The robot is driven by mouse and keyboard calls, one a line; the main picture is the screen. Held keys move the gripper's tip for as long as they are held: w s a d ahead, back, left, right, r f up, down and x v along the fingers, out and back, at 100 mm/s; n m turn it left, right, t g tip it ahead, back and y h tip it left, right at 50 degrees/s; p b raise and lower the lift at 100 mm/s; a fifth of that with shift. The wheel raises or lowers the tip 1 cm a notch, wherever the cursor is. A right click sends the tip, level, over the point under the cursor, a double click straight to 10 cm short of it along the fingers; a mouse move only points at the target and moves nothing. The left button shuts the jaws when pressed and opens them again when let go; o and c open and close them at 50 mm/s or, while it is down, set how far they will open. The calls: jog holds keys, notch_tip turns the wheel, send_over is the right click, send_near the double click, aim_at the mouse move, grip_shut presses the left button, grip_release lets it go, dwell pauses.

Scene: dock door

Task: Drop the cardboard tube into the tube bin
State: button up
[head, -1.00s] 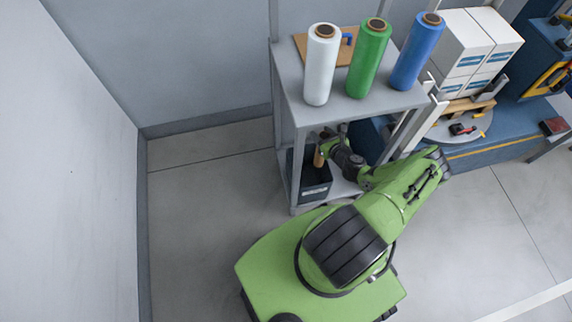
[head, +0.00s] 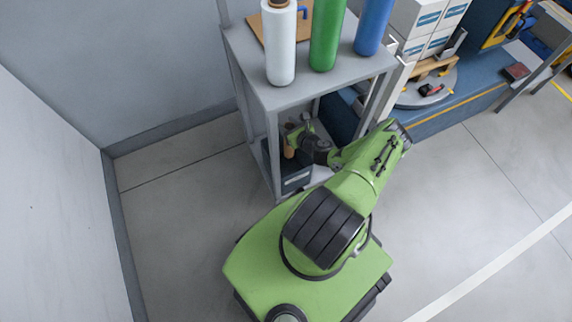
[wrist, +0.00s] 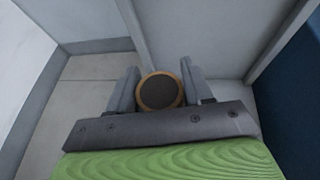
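The cardboard tube (head: 289,150) is a short brown piece held upright by my gripper (head: 291,140) inside the lower part of the grey shelf rack. In the wrist view its round end (wrist: 160,92), a tan ring with a dark centre, sits between the two grey fingers of my gripper (wrist: 161,86), which look closed against its sides. The tube bin (head: 296,181) is a dark box with a pale label on the rack's lower shelf. The tube appears above it. The rack's post and my arm hide part of the bin, and its inside is not visible.
The rack's top shelf (head: 286,97) carries white (head: 280,45), green (head: 326,35) and blue (head: 373,22) film rolls. A near rack post (head: 273,155) stands close beside my gripper. Open floor (head: 175,220) lies to the left.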

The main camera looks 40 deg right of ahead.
jog(key=o, duration=0.4)
jog(key=p+v, duration=0.5)
jog(key=v, duration=1)
jog(key=shift+s+a+r, duration=0.1)
jog(key=shift+s, duration=0.25)
